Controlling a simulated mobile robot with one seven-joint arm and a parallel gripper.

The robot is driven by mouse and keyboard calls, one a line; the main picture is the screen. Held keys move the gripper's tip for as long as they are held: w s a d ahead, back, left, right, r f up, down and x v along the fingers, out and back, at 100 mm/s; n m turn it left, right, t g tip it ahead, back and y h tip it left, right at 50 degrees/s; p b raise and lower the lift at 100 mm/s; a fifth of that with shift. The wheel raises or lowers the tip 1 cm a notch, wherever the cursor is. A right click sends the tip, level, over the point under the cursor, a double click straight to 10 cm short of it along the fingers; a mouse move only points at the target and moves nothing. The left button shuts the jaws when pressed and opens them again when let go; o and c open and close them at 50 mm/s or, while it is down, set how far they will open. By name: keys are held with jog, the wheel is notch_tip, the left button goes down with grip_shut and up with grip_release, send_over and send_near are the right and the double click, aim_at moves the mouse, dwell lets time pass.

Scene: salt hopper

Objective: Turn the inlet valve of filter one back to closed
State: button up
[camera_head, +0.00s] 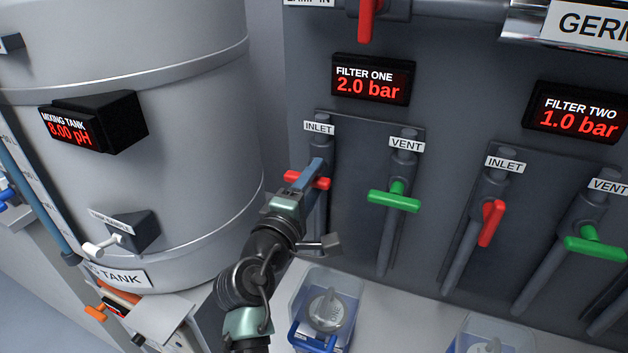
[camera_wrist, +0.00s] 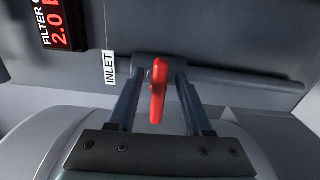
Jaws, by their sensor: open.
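The inlet valve of filter one has a red handle (camera_head: 321,183) under an INLET label (camera_head: 319,128) in the head view. The handle lies crosswise to its grey pipe. In the wrist view the red handle (camera_wrist: 158,95) stands between the two fingers, with a visible gap on each side. My gripper (camera_head: 308,174) is at the handle, open around it and not closed on it; it also shows in the wrist view (camera_wrist: 157,88). In the head view a finger hides the middle of the handle. The filter one display (camera_head: 372,79) reads 2.0 bar.
A green vent handle (camera_head: 394,201) sits to the right, crosswise to its pipe. Filter two's red inlet handle (camera_head: 491,222) and green vent handle (camera_head: 596,248) are further right. The mixing tank (camera_head: 190,150) stands close on the left. A clear container (camera_head: 298,300) stands below.

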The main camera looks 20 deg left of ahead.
jog(key=shift+s, duration=0.15)
jog(key=s, duration=1.2)
jog(key=shift+s+a+b, duration=0.25)
jog(key=shift+s+b, duration=0.1)
